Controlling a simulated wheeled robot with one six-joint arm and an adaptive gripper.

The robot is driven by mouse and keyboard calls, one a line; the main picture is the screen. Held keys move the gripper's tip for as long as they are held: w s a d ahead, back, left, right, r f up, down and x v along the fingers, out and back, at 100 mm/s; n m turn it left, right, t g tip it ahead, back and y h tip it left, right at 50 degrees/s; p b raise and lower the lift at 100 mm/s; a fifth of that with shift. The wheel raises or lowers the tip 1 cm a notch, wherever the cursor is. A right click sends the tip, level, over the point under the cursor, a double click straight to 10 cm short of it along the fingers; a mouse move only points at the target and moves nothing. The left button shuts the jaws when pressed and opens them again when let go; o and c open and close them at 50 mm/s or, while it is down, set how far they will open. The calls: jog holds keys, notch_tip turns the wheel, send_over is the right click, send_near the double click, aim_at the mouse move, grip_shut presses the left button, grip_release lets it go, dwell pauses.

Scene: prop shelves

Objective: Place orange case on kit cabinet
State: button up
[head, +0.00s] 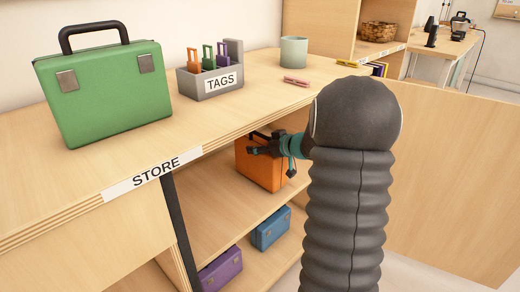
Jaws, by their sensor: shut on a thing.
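The orange case (262,169) is on the middle shelf of the wooden unit, below the counter top. My gripper (258,146) is shut on the orange case near its dark handle at the top. My dark wrist and arm hide its upper right side. Whether the case touches the shelf is hard to tell. I cannot tell which piece of furniture is the kit cabinet; no label with that name shows.
A green case (105,95) stands on the counter labelled STORE, beside a grey TAGS holder (210,80) and a pale cup (293,51). Purple (221,270) and blue (271,229) cases are on the lower shelf. The counter edge overhangs my gripper.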

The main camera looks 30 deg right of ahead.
jog(key=shift+f, duration=0.3)
jog(key=o, duration=1.8)
jog(key=shift+c, duration=0.2)
jog(key=shift+r, duration=0.15)
jog(key=p+v, duration=0.1)
jog(key=v, duration=1.1)
jog(key=shift+p, duration=0.3)
